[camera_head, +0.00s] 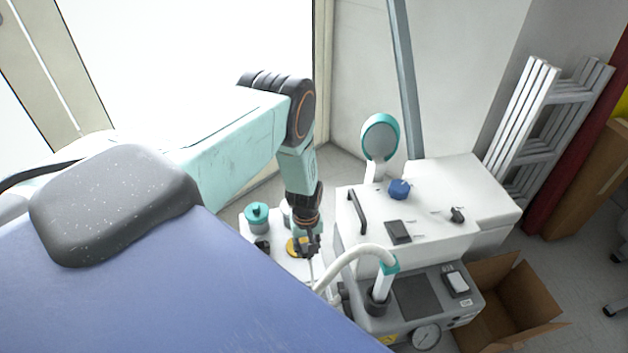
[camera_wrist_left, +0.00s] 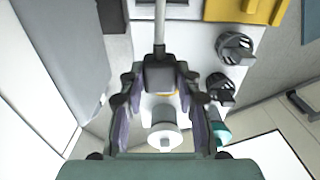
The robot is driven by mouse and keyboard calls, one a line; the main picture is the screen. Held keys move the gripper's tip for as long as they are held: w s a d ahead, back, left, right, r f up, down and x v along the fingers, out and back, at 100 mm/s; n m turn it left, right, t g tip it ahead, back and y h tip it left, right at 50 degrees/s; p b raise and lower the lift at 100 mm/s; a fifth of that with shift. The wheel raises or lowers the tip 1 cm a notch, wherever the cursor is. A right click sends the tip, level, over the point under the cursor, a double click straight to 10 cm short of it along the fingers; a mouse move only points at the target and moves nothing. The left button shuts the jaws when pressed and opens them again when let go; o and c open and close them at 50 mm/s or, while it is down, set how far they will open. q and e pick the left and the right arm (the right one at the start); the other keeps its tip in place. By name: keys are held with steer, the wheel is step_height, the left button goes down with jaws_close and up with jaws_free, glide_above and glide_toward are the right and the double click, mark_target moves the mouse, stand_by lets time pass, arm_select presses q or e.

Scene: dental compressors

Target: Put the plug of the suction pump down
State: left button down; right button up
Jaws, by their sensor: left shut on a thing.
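My left gripper (camera_head: 308,250) reaches down over a low white unit (camera_head: 268,275), left of the white machine. In the left wrist view, my left gripper (camera_wrist_left: 158,100) is shut on the plug (camera_wrist_left: 159,73), a dark block with a grey cable (camera_wrist_left: 159,25) running from it toward the top of the picture. In the head view the fingers largely hide the plug. I cannot tell whether the plug touches anything below it. My right gripper is in neither view.
A white machine (camera_head: 455,195) and a grey unit with a gauge (camera_head: 426,337) stand right of the gripper. A pale hose (camera_head: 350,258) arches close by. A teal-capped jar (camera_head: 257,217) stands left. A blue padded surface (camera_head: 170,290) fills the left foreground. An open cardboard box (camera_head: 510,300) lies right.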

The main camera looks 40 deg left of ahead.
arm_select(q)
steer(key=b, duration=0.3)
glide_above(307, 274)
step_height(307, 274, down, 6)
steer(key=shift+f, duration=0.1)
steer(key=shift+f+b, duration=1.3)
steer(key=shift+f, duration=0.8)
steer(key=shift+r, duration=0.1)
steer(key=shift+f+b, duration=0.4)
steer(key=shift+b, duration=0.15)
steer(key=shift+f, duration=0.15)
steer(key=c, duration=1)
jaws_free()
